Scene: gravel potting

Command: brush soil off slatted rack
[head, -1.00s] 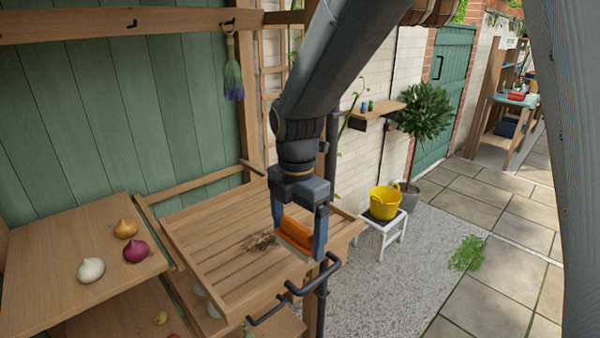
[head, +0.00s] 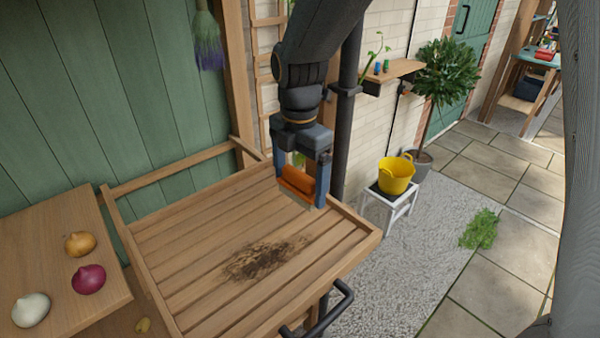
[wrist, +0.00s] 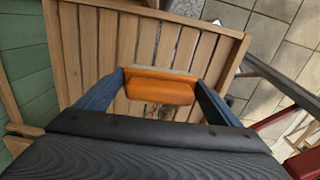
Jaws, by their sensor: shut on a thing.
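The slatted wooden rack (head: 170,250) has a raised rim and fills the lower middle of the head view. A dark patch of soil (head: 262,260) lies across its middle slats. My gripper (head: 302,190) is shut on an orange brush (head: 299,181), above the rack's far right part, beyond the soil. In the wrist view the orange brush (wrist: 160,88) sits between the two blue fingers, over the slats (wrist: 140,40). Some soil (wrist: 165,112) shows just below the brush there, partly hidden by it and my gripper. Whether the bristles touch the slats cannot be told.
A wooden shelf (head: 45,225) at left holds a white, a yellow and a red onion. A dark handle (head: 325,312) sticks out at the rack's front. A yellow bucket (head: 396,176) stands on a white stool at right. A dark post stands behind my gripper.

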